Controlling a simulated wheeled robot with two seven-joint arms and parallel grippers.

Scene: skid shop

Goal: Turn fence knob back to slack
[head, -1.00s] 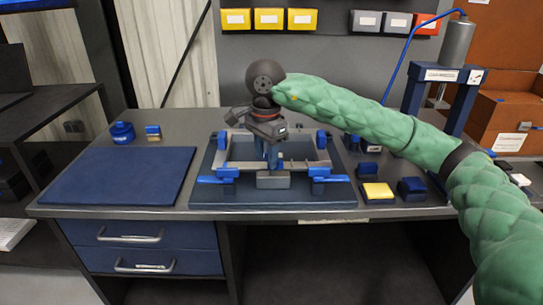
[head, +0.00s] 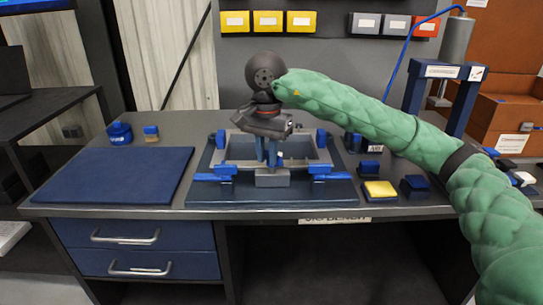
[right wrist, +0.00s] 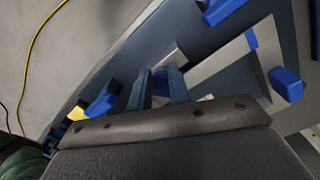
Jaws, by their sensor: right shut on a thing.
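The fence fixture is a grey rectangular frame (head: 322,158) with blue clamps, on a dark blue base plate (head: 215,196) at the middle of the bench. My right gripper (head: 272,165) points down at the front bar of the frame, above a grey block (head: 272,179). In the right wrist view, the two blue-grey fingers of my right gripper (right wrist: 160,88) reach down to a grey part of the fixture. My left gripper is not in view.
A flat blue mat (head: 115,176) lies to the left of the fixture. A yellow-topped block (head: 380,190) and several small blue blocks lie to the right. A blue press frame (head: 455,75) stands at the back right. Bins (head: 268,21) hang on the wall behind.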

